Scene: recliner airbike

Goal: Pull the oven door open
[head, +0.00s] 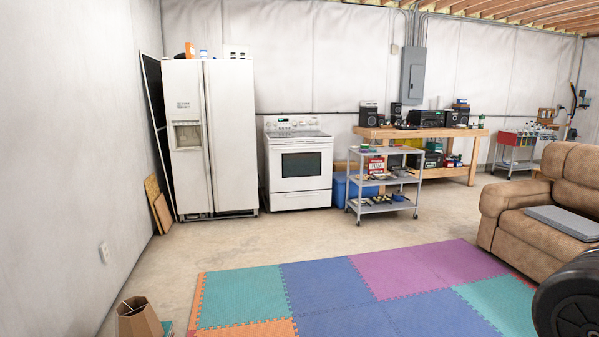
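The white oven (298,199) stands against the back wall, to the right of the white fridge. Its oven door (301,184) has a dark window and looks shut. A pale handle (301,147) runs across the top of the door. A drawer front shows below the door, and a cooktop with a control panel is above it. The oven is across the room from me. My gripper is not in this view.
Foam mats (330,284) cover the floor ahead. Bare concrete lies between them and the oven. A grey cart (357,207) and blue bin (341,188) stand right of the oven. A brown recliner (540,233) and dark weight (572,305) are at right; an open box (138,320) is at lower left.

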